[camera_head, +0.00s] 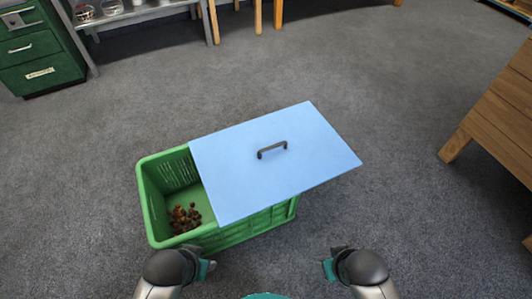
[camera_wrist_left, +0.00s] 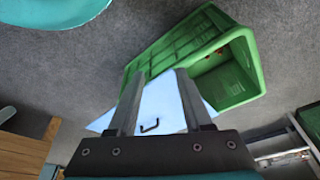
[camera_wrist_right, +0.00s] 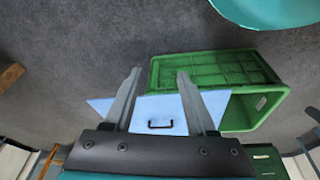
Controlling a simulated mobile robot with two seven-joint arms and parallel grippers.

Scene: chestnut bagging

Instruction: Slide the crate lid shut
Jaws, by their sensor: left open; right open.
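The green crate (camera_head: 250,229) stands on the floor in front of me. The light blue lid (camera_head: 240,183) lies across its top and sticks out past its right end. The crate's left end is uncovered, showing brown chestnuts (camera_head: 184,217) inside. A dark handle (camera_head: 272,150) stands up from the lid; it also shows in the left wrist view (camera_wrist_left: 150,127) and right wrist view (camera_wrist_right: 160,125). My left gripper (camera_head: 208,268) is open and empty, near the crate's front side. My right gripper (camera_head: 328,268) is open and empty, in front of the lid's right part. Neither touches the handle.
A green drawer cabinet (camera_head: 40,50) and a grey shelf table (camera_head: 140,14) stand at the back left. Wooden legs (camera_head: 258,16) show at the back. A wooden table (camera_head: 500,110) stands at the right. Carpet around the crate is clear.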

